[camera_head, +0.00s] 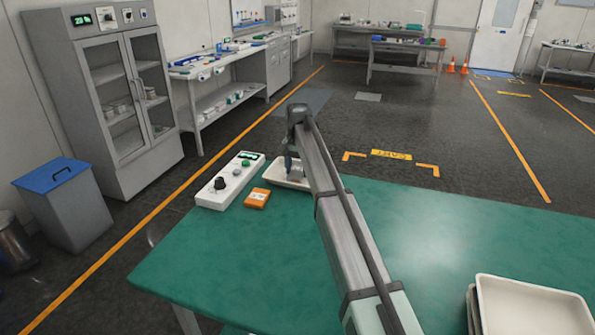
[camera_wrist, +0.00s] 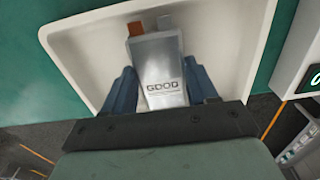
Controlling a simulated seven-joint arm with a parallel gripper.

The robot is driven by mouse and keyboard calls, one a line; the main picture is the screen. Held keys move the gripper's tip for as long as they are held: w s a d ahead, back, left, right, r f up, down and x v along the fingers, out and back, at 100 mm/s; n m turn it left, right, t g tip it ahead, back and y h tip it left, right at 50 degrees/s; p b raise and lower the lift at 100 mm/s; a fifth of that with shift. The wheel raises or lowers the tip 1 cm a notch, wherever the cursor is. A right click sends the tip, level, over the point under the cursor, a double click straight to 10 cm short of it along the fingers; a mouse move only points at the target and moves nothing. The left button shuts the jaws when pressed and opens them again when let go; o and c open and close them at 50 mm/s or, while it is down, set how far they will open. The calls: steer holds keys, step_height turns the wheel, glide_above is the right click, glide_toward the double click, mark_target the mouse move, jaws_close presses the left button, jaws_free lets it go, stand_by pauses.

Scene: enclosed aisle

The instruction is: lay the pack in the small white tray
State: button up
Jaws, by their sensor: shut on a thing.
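The pack is a flat silver pouch (camera_wrist: 162,70) marked "GOOD", with one copper-coloured and one grey tab at its far end. In the wrist view it sits between the two blue fingers of my gripper (camera_wrist: 161,72), which is shut on it. The small white tray (camera_wrist: 85,45) lies behind and around the pack in that view. In the head view the small white tray (camera_head: 277,181) is on the green table's far edge, partly hidden by my arm. My gripper (camera_head: 292,168) points down over it. I cannot tell whether the pack touches the tray floor.
A white control box (camera_head: 229,181) with a black knob and an orange box (camera_head: 257,198) stand left of the small tray. A stack of larger white trays (camera_head: 530,305) is at the table's near right. The green table (camera_head: 230,265) is otherwise mostly clear.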

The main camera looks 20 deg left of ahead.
mark_target(298, 172)
steer(key=shift+f, duration=0.4)
steer(key=shift+f, duration=0.1)
steer(key=o, duration=1.1)
step_height(298, 172, up, 12)
steer(key=shift+r, duration=0.15)
steer(key=shift+d, duration=0.1)
